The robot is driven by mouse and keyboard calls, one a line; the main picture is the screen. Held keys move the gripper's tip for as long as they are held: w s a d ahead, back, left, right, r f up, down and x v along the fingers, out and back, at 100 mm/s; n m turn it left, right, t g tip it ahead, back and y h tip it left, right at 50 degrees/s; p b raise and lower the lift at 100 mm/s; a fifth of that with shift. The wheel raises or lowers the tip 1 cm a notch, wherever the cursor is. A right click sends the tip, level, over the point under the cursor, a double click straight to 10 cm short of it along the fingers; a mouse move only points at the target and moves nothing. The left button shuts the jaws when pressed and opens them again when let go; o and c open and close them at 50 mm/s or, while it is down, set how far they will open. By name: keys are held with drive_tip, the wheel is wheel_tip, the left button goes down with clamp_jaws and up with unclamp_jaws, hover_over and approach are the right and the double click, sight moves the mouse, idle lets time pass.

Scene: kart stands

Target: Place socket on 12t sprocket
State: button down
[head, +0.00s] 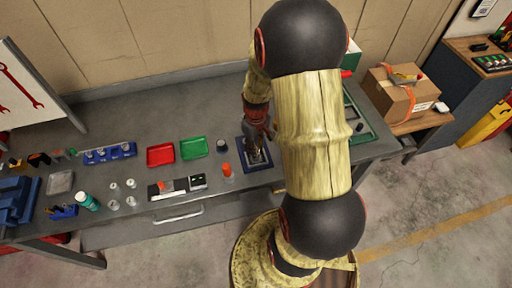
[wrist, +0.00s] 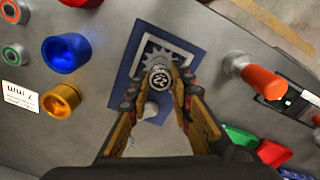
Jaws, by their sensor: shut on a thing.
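My gripper (wrist: 160,82) is shut on a small silver socket (wrist: 161,77) with a dark marked end, seen in the wrist view. The socket is over a grey toothed sprocket (wrist: 152,50) lying on a blue plate (wrist: 124,68). The fingers and socket hide part of the sprocket, and I cannot tell whether the socket touches it. A small round pale piece (wrist: 151,110) shows between the fingers, near the plate's lower edge. In the head view my gripper (head: 257,150) is above the blue plate (head: 243,168), and the socket is too small to make out.
An orange-topped item (head: 227,171) stands left of the plate. Green (head: 193,149) and red (head: 160,155) trays lie farther left. In the wrist view, blue (wrist: 66,52) and gold (wrist: 61,100) cups sit left of the plate. Grey bench surface is bare between them.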

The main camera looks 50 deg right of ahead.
drive_tip(key=shift+f, duration=0.15)
drive_tip(key=c, duration=1.6)
unclamp_jaws()
drive_tip(key=shift+c, duration=0.2)
drive_tip(key=shift+o, duration=0.3)
wheel_tip(320, 180, up, 12)
drive_tip(key=p, duration=0.2)
drive_tip(key=a+r+t, duration=0.2)
drive_tip(key=a+r, duration=0.8)
drive_tip(key=r, duration=0.1)
drive_tip(key=s+a+r+t, duration=0.1)
drive_tip(key=s+a+r, duration=0.3)
drive_tip(key=a, duration=0.2)
drive_tip(key=s+a+r+n+t, duration=0.1)
drive_tip(key=s+a+r+t, duration=0.1)
drive_tip(key=a+r, duration=0.3)
drive_tip(key=shift+s+a+r+t, duration=0.25)
drive_tip(key=shift+s+a+t, duration=0.05)
drive_tip(key=shift+s+a, duration=0.6)
